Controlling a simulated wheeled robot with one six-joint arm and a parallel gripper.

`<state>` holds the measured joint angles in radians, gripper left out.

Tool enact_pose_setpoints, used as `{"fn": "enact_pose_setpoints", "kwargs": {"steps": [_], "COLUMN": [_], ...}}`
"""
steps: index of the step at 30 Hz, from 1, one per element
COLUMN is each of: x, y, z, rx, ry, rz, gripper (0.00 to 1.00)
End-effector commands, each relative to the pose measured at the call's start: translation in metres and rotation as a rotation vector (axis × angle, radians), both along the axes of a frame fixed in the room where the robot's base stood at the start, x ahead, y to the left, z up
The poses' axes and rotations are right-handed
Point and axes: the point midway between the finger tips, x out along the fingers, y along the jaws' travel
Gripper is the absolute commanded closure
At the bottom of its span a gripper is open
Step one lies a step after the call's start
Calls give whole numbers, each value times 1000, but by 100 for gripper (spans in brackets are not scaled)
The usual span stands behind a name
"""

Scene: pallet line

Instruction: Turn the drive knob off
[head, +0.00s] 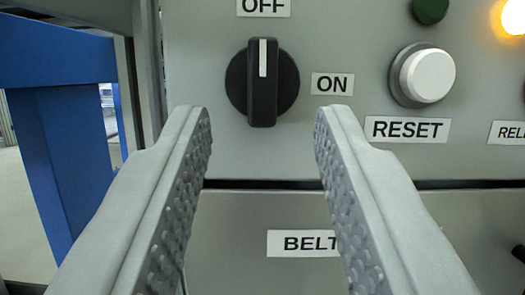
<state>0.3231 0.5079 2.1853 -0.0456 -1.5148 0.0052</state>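The drive knob (263,98) is a black round knob with an upright grip bar. It is on the grey panel in the head view, above the middle. Its white mark points straight up, toward the OFF label (263,6) above it. The ON label (332,84) is to its right. My gripper (262,125) is open, with one textured finger low on each side of the knob in the picture. Nothing is between the fingers. I cannot tell how far the fingertips are from the panel.
A white push button (428,76) sits above the RESET label (407,129) to the right. A dark green button (430,8) and a lit amber lamp (514,17) are at the top right. A BELT label (304,243) is below. A blue frame (60,150) stands at the left.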

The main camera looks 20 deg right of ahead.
Motion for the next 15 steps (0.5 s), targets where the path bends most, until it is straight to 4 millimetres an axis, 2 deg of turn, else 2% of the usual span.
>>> {"fn": "enact_pose_setpoints", "kwargs": {"steps": [15], "x": [-91], "y": [26], "z": [-40], "rx": [1], "ry": [4], "rz": [0], "gripper": [65]}}
